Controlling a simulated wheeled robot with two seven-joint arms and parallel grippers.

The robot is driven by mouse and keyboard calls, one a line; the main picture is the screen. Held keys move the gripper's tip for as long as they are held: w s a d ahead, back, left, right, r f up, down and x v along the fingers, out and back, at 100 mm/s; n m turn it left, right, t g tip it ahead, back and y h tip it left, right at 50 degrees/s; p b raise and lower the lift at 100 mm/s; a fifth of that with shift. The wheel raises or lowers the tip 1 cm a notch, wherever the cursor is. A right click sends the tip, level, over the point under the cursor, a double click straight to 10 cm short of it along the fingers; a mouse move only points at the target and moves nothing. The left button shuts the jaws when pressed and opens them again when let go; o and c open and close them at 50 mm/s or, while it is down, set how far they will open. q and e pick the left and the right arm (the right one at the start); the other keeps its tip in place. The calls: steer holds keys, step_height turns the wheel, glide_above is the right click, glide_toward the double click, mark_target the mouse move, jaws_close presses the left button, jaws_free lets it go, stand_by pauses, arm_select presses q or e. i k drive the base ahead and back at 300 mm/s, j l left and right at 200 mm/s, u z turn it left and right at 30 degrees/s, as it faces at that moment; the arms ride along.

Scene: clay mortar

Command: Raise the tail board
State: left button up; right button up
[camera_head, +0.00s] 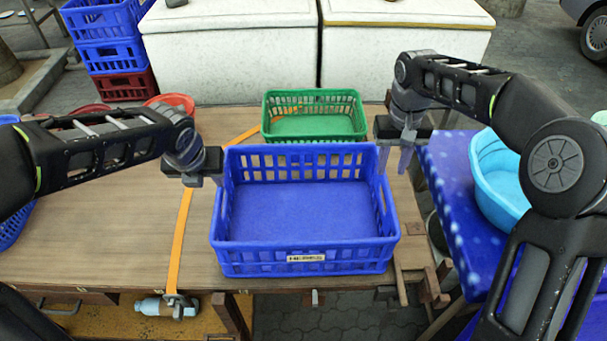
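A blue crate (305,255) sits empty on a wooden deck (120,250). I cannot clearly single out the tail board; wooden pieces with dark metal fittings (432,285) show at the deck's right front corner. My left gripper (205,181) is at the crate's upper left rim, its fingers apart, pointing down. My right gripper (394,160) is at the crate's back right corner, its two fingers apart and pointing down. Neither gripper visibly holds anything. Whether the fingers touch the crate is unclear.
A green crate (314,130) stands behind the blue one. An orange strap (180,240) crosses the deck at left. A blue table (450,190) with a light blue basin (497,180) stands at right. White boxes (230,50) and stacked crates (108,40) stand behind.

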mark_target(412, 252)
steer(key=k, duration=1)
